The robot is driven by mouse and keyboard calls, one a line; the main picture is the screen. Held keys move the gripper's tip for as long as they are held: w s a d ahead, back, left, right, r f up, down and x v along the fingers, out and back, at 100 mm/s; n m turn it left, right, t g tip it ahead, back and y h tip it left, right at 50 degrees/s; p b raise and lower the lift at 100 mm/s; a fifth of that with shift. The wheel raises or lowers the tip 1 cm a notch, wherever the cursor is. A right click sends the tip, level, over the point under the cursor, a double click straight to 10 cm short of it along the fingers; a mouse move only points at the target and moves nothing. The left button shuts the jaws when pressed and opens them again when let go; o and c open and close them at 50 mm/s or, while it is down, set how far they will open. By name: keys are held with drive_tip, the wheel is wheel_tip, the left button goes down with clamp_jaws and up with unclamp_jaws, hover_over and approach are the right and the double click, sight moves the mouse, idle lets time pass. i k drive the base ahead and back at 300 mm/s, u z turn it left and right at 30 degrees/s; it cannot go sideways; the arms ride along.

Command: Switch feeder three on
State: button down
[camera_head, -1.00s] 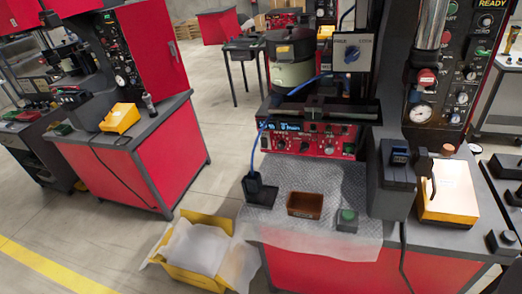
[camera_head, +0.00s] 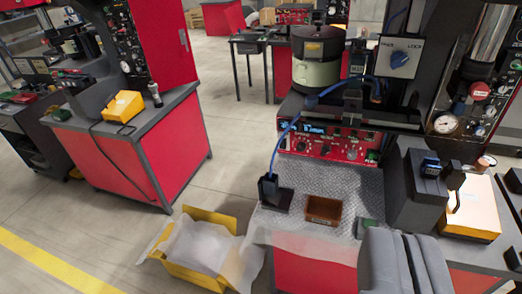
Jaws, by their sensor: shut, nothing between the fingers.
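A bowl feeder with a dark-topped, pale green bowl (camera_head: 317,72) stands on the near bench. Its red control panel (camera_head: 330,143) faces me below, with a lit blue display, several knobs and a small green part at the right end. No number three is legible, so I cannot tell whether this is feeder three. The panel's switch position is too small to tell. My gripper (camera_head: 400,240) shows at the lower right as grey fingers, shut and empty. It is in front of the bench edge, apart from the panel, and covers part of the bench front.
A blue cable arches from the feeder to a black stand (camera_head: 275,192). A dark grey block (camera_head: 415,190) stands right. A yellow crate (camera_head: 195,262) is on the floor.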

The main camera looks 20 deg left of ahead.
sight(283, 145)
drive_tip(key=u, duration=0.1)
drive_tip(key=i, duration=1)
drive_tip(key=z, duration=0.1)
